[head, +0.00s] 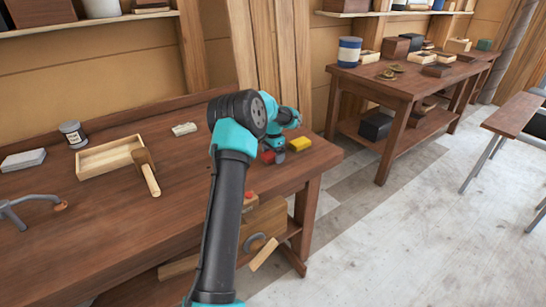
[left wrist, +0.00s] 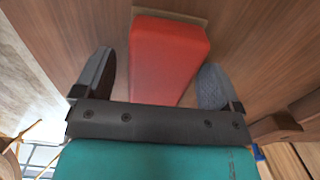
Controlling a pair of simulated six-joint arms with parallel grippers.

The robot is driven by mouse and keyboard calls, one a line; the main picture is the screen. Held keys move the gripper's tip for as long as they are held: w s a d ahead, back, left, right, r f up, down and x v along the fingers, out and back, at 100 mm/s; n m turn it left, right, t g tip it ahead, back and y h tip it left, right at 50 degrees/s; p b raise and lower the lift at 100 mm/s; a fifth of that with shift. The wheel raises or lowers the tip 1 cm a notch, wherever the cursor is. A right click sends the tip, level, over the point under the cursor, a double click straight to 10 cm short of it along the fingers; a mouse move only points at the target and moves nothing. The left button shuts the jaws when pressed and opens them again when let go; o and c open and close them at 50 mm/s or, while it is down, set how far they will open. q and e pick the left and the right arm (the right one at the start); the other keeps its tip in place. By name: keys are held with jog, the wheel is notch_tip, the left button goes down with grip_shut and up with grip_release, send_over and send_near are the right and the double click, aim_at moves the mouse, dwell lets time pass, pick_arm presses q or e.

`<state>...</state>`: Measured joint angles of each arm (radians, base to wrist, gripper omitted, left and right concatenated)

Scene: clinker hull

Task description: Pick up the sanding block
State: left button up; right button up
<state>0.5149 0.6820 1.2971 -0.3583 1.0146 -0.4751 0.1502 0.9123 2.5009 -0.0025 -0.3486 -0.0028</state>
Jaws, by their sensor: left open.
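A red block with a tan layer along its far edge, which looks like the sanding block (left wrist: 168,52), lies on the wooden workbench. In the left wrist view it sits between the two dark fingers of my left gripper (left wrist: 157,78), with a gap visible on each side. The gripper is open and holds nothing. In the head view my left gripper (head: 279,156) is low over the bench's right end, and only a little of the red block (head: 266,157) shows beside it. My own arm hides part of this area. My right gripper is not in view.
A yellow block (head: 299,143) lies close to the gripper, near the bench's right edge. Farther left are a small pale block (head: 184,129), a mallet (head: 147,172), a wooden tray (head: 95,167) and a can (head: 73,134). The bench's front middle (head: 120,235) is clear.

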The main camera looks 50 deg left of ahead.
pick_arm(q)
jog(key=shift+c, duration=0.2)
jog(key=c, duration=1)
jog(key=shift+r, duration=0.1)
jog(key=shift+r, duration=1.65)
jog(key=s+d, duration=0.3)
jog(key=d, duration=0.1)
jog(key=s+d+r, duration=0.1)
jog(key=s+d, duration=0.6)
jog(key=d, duration=0.1)
jog(key=shift+s+r, duration=0.25)
jog(key=shift+r, duration=0.05)
jog(key=o, duration=0.3)
jog(key=shift+c, duration=0.9)
